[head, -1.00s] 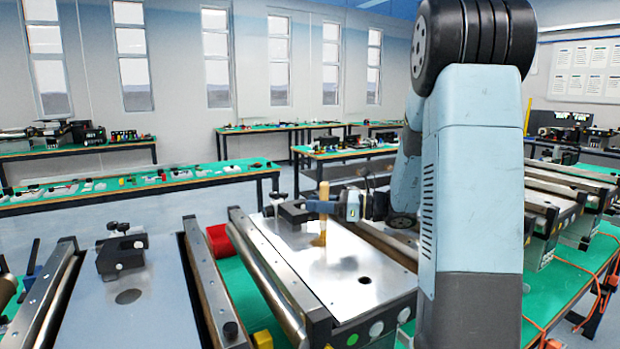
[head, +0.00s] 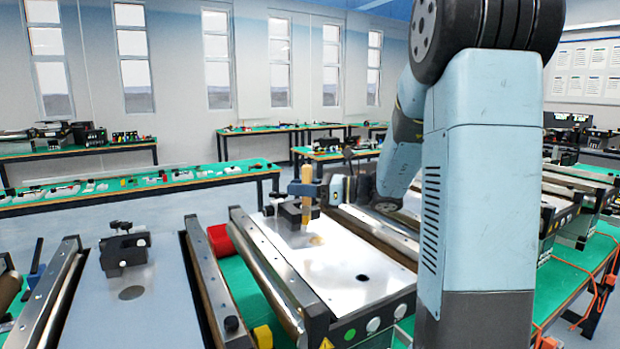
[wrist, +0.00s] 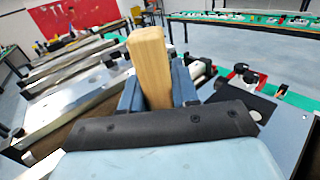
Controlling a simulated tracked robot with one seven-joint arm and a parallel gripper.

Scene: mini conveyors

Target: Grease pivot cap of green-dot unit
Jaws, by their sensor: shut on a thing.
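My gripper (head: 306,188) is shut on the wooden handle of a brush. The handle (head: 307,174) stands upright above the jaws, and it also fills the top middle of the wrist view (wrist: 149,62). The brush's lower end hangs over the far part of the green-dot unit's bright plate (head: 340,262), close to the black clamp block (head: 289,212). I cannot tell whether it touches the block. A green dot (head: 349,335) marks this unit's front end. A small tan patch (head: 316,240) shows on the plate, either a mark or a reflection. The pivot cap is not clearly made out.
A neighbouring unit with a grey plate (head: 150,310) and a black clamp block (head: 123,252) stands to the left. A red bin (head: 221,240) and a yellow block (head: 262,336) sit between the units. The plate's near half is clear except for a dark hole (head: 362,279).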

